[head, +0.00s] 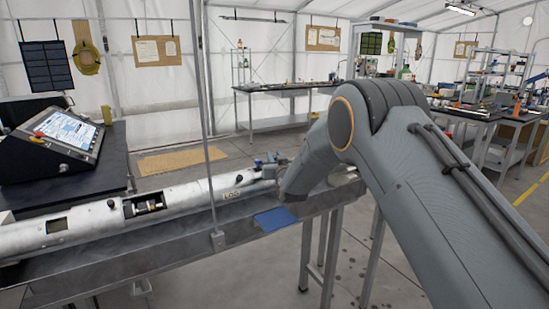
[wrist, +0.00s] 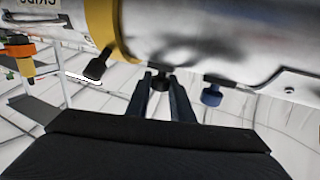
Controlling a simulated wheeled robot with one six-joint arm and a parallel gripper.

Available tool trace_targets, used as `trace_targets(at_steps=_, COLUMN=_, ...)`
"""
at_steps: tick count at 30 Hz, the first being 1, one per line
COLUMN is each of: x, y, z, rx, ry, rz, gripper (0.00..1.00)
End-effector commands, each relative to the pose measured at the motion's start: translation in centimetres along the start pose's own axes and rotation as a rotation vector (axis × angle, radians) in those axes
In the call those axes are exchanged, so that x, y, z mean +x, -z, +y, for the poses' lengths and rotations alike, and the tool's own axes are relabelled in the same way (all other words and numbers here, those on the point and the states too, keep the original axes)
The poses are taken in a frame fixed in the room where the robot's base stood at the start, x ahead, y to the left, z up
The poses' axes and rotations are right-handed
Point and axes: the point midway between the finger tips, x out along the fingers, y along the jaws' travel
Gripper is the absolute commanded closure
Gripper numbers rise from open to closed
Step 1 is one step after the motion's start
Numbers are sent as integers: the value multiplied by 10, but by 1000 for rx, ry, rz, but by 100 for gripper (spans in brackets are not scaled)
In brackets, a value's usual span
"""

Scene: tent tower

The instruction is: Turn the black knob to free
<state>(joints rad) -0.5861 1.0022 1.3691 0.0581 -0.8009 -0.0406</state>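A long silver tube (head: 90,222) lies on a metal bench in the head view; its silver side (wrist: 200,40) fills the top of the wrist view. A black knob (wrist: 160,82) sticks out of the tube below a yellow band. My gripper (wrist: 161,76) is at this knob, with one finger on each side of it. The fingers look open around it; whether they touch it is unclear. A second black knob (wrist: 97,68) is to the left and a blue knob (wrist: 212,95) to the right. In the head view my arm hides most of the gripper and the knobs.
A bench (head: 120,262) carries the tube, with a blue cloth or pad (head: 276,219) on its edge. A console with a screen (head: 68,131) stands at left. An orange-and-black part (wrist: 22,58) is at the left of the wrist view. Work tables stand farther back.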

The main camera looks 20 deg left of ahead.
Motion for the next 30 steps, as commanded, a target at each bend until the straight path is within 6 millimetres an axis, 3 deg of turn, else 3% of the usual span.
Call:
trace_targets(at_steps=11, x=1, y=0, z=1, rx=-1, ry=52, rz=3, gripper=100)
trace_targets(at_steps=30, x=1, y=-1, z=2, rx=-2, ry=427, rz=2, gripper=100)
